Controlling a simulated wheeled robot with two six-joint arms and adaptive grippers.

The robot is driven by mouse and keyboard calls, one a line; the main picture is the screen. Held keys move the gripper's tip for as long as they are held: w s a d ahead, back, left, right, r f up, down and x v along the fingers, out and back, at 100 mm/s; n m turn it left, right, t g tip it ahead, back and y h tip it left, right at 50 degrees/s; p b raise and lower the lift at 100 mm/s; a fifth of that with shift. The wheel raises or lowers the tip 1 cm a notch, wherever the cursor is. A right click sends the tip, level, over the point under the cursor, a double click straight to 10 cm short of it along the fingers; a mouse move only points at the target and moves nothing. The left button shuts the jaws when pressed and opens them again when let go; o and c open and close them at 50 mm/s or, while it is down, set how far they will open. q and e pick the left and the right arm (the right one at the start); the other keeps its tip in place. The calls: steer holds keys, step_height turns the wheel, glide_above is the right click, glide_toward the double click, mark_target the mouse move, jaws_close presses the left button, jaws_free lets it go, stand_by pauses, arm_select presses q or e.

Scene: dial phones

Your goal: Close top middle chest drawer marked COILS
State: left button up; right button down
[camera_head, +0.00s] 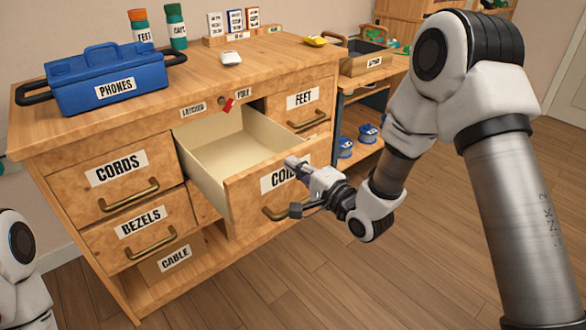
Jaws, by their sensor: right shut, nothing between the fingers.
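The COILS drawer (262,190) is in the top middle of the wooden chest (203,88). It is pulled well out, and its pale inside looks empty. Its front carries a brass handle (276,213) and a COILS label (274,181), partly covered by my right gripper. My right gripper (293,164) is shut and empty at the upper right part of the drawer front. I cannot tell whether it touches the front. My left gripper is out of view; only part of my left arm shows at the lower left.
CORDS (120,168), BEZELS (141,226) and FEET (302,100) drawers are shut. A blue PHONES toolbox (113,84), bottles and a white object (232,57) stand on top. Open floor lies in front.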

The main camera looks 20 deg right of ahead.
steer(key=shift+w+a, duration=0.15)
steer(key=shift+w, duration=0.2)
